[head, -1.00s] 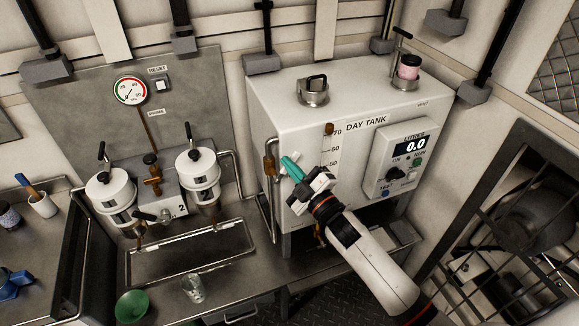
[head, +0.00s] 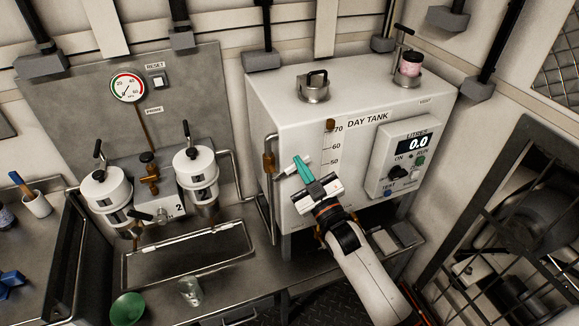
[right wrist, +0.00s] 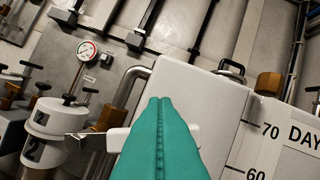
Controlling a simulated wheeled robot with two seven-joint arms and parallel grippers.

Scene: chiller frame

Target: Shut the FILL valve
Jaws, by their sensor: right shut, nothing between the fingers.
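A pale handle (head: 287,170) beside the brass valve body (head: 268,163) on the pipe left of the day tank (head: 350,155) appears to be the FILL valve's; I see no readable FILL label. My right gripper (head: 298,158) is shut and empty, its teal fingers at the handle's right end. In the right wrist view the closed fingers (right wrist: 160,125) cover the middle of a pale bar (right wrist: 192,135), probably this handle. I cannot tell whether they touch it. My left gripper is not in view.
The tank's control panel (head: 405,155) reads 0.0, right of my arm. Two white filter canisters (head: 195,170) and a pressure gauge (head: 128,87) stand left. A green bowl (head: 127,308) and a glass (head: 190,291) sit on the front bench.

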